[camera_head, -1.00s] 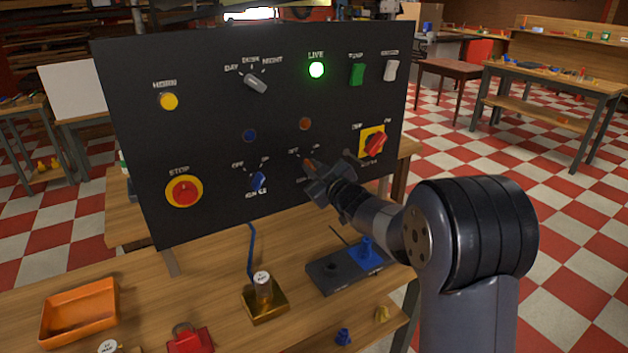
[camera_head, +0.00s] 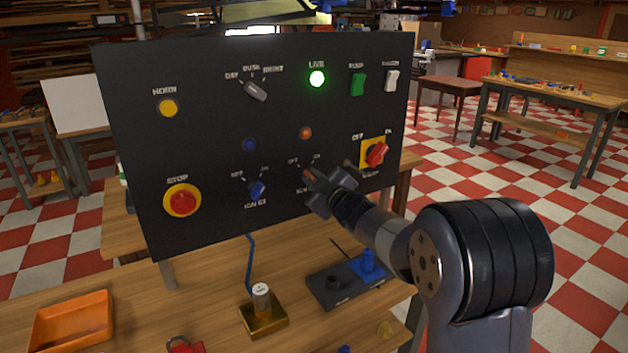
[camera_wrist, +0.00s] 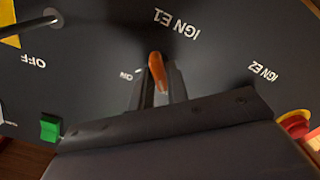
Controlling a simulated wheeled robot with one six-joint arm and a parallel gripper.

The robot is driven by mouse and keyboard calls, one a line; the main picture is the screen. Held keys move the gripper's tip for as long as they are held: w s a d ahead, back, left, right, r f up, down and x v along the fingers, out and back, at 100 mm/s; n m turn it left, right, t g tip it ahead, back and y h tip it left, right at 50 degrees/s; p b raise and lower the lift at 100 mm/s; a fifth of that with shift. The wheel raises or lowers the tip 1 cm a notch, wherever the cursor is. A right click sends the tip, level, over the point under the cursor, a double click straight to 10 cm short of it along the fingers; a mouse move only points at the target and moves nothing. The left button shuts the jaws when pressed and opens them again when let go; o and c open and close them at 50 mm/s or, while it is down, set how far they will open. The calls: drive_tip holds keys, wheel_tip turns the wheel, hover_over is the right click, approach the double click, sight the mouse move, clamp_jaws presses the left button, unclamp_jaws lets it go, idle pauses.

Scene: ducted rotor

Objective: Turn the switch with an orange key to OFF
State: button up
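The orange key (camera_head: 308,174) sits in a switch on the black upright panel, under an orange lamp (camera_head: 305,133). In the wrist view the orange key (camera_wrist: 157,72) stands between the two fingers of my gripper (camera_wrist: 160,85), below the label IGN E1. An ON label (camera_wrist: 126,75) shows left of the fingers; the OFF side is hidden there. In the head view my gripper (camera_head: 318,188) is at the switch and covers part of it. The key's visible end leans to the upper left. Whether the fingers press on the key is unclear.
A blue key switch (camera_head: 256,188) is to the left, with a red stop button (camera_head: 183,200) beyond. A red rotary switch (camera_head: 376,153) on a yellow plate is close on the right. The table (camera_head: 210,290) below holds a brass block (camera_head: 264,317) and an orange tray (camera_head: 72,322).

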drive_tip(key=o, duration=0.3)
drive_tip(key=v, duration=1)
drive_tip(key=shift+s+d+b, duration=0.2)
drive_tip(key=shift+s+b, duration=0.15)
drive_tip(key=shift+b, duration=0.05)
drive_tip(key=p+x, duration=0.1)
drive_tip(key=x, duration=1)
drive_tip(key=shift+s+d, duration=0.1)
drive_tip(key=shift+s, duration=0.05)
